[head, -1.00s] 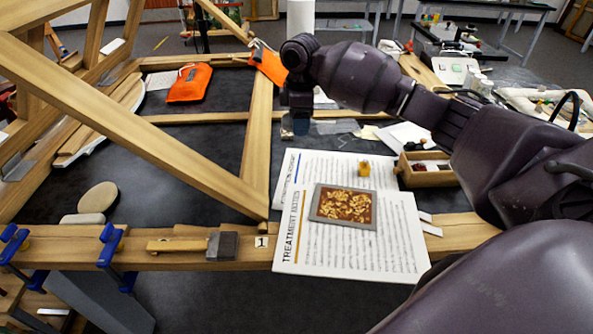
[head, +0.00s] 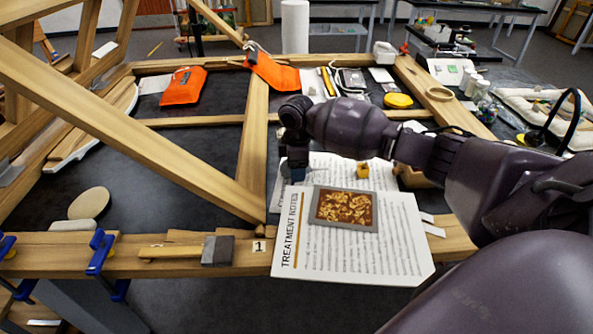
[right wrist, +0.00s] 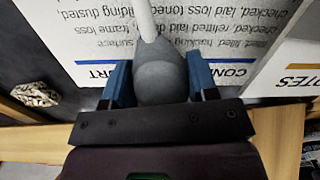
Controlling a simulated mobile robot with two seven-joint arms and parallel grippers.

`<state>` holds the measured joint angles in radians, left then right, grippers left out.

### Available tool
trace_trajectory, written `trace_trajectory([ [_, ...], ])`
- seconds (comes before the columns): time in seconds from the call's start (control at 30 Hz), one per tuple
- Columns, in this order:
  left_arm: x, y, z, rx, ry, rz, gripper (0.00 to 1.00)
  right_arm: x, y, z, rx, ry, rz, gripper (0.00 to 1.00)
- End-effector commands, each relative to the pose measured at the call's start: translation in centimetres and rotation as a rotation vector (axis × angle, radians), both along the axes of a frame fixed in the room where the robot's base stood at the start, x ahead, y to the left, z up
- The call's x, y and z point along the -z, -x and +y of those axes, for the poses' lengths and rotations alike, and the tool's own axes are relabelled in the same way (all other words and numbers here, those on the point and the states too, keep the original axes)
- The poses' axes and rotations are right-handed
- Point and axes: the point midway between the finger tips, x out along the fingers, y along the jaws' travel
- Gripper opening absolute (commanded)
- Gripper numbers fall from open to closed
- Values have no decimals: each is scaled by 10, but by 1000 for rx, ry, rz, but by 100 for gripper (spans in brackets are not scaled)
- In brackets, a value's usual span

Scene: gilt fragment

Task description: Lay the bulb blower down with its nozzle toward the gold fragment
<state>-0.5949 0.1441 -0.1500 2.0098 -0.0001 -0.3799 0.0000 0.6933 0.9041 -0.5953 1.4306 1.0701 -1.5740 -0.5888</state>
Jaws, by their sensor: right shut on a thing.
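The blower's pale nozzle (right wrist: 145,20) points to the top of that picture, over printed text. In the head view the blower is hidden by the gripper. The gold fragment (head: 344,208), a grey-edged panel with gold flakes on brown, lies on the sheet, right of and nearer than the gripper. My left gripper is not in view.
A small yellow block (head: 363,170) stands just behind the fragment. A wooden tray (head: 412,176) is partly behind my arm. A wooden beam frame (head: 255,130) stands to the left. A grey-headed wooden tool (head: 217,250) lies on the front beam.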

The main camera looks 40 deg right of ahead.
Motion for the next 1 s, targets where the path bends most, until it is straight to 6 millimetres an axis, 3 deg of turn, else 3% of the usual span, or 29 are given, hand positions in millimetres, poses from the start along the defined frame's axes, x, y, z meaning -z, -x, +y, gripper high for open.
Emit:
trace_trajectory([
  [0.1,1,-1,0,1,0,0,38,10,0,0,0,-1,-1,26],
  [0.47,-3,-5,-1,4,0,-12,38,12,0,0,0,-1,-1,26],
  [0.5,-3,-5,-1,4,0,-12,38,12,0,0,0,-1,-1,56],
  [0.63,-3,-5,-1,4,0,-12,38,12,0,0,0,-1,-1,76],
  [1.0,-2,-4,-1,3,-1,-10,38,8,0,0,-1,0,-2,79],
])
